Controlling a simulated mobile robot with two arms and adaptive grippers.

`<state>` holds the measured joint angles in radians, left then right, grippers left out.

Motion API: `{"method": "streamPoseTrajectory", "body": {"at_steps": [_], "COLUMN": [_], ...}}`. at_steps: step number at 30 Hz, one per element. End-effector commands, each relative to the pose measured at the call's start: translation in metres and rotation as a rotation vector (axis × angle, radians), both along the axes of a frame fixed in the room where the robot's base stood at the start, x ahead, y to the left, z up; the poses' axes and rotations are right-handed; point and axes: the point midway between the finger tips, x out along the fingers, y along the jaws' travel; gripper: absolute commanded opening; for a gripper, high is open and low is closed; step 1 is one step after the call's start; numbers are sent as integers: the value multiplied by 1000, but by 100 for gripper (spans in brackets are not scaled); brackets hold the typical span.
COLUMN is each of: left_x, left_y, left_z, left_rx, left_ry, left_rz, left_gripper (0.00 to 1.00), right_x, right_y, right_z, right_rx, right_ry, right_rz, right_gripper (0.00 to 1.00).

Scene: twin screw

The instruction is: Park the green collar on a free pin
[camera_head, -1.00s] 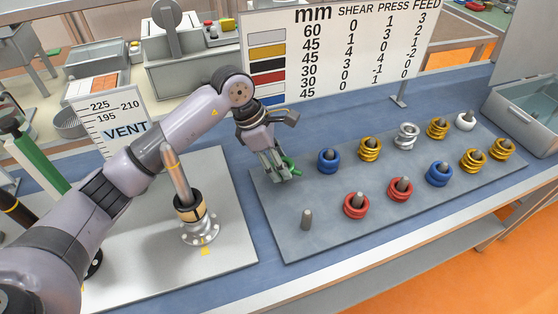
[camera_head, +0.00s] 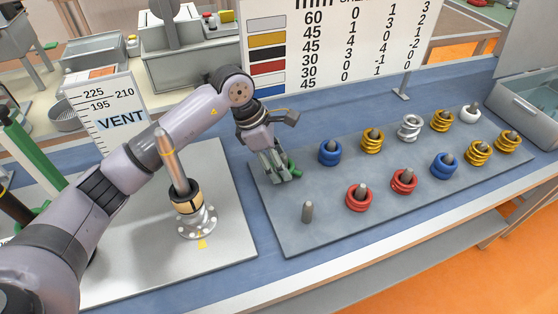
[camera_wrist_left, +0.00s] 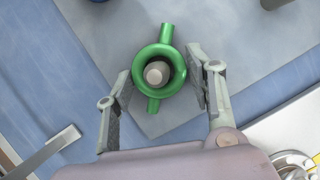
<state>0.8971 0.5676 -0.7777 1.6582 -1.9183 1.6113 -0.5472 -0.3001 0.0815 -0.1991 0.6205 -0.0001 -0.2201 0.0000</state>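The green collar (camera_head: 293,167) is at the back left corner of the grey pin plate, partly hidden by my left gripper (camera_head: 278,168). In the left wrist view the collar (camera_wrist_left: 167,90) is a ring with two opposite stubs, and a grey pin (camera_wrist_left: 156,73) shows inside its hole. The fingers of my left gripper (camera_wrist_left: 160,86) stand open on either side of the ring, with narrow gaps showing. A bare pin (camera_head: 307,211) stands at the plate's front left. My right gripper is not in view.
The pin plate (camera_head: 283,236) also carries several blue, red, yellow, white and silver rings on pins. Left of it, a post (camera_head: 174,165) rises from a flanged base on another plate. A number board (camera_head: 335,45) stands behind.

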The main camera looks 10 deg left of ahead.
Motion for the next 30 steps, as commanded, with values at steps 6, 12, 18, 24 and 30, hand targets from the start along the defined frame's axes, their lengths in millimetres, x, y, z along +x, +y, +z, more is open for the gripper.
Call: {"method": "streamPoseTrajectory", "body": {"at_steps": [6, 12, 18, 24, 30], "left_x": [0, 0, 0, -2, -7], "left_y": [0, 0, 3, 17, 33], "left_z": [0, 0, 7, 42, 80], "left_rx": [0, 0, 1, 1, 1], "left_ry": [1, 1, -1, -5, -3], "left_rz": [0, 0, 0, 2, 1], "left_gripper": [66, 66, 66, 66, 66], "right_x": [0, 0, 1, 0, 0], "right_y": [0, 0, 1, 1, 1], "right_z": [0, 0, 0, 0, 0], "right_rx": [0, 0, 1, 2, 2], "right_ry": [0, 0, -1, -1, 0], "right_rz": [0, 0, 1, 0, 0], "right_gripper": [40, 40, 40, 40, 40]}}
